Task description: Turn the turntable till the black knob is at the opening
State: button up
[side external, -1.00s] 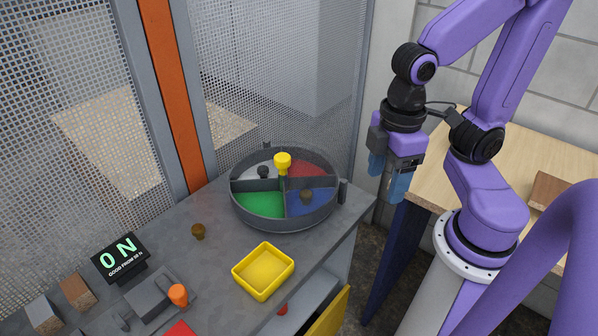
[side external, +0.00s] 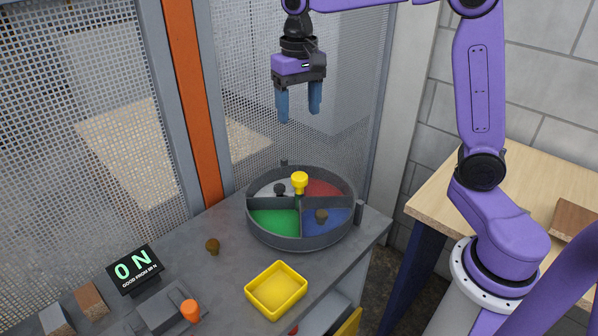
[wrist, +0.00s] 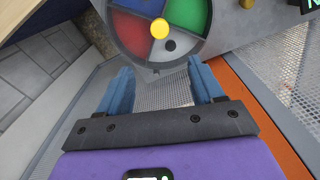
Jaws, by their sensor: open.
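The turntable (side external: 270,240) is a round grey tray with a raised rim and white, red, green and blue sectors. A yellow knob (side external: 299,180) stands at its centre. The black knob (side external: 280,189) sits in the white sector at the back left; it also shows in the wrist view (wrist: 170,45). A brown knob (side external: 321,215) sits in the blue sector at the front right. I cannot make out the opening in the rim. My gripper (side external: 299,115) is open and empty, fingers pointing down, well above the turntable's back side.
Another brown knob (side external: 212,246) and a yellow tray (side external: 259,302) stand on the grey bench. A lit display (side external: 136,268) and an orange-topped device (side external: 189,311) are at the front left. Mesh panels and an orange post (side external: 190,100) stand behind. A wooden table (side external: 450,190) is at right.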

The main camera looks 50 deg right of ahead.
aim_at(299, 175)
notch_tip(299, 175, down, 17)
jog(key=shift+r, duration=0.1)
dwell(0.4)
jog(key=shift+c, duration=0.4)
grip_shut()
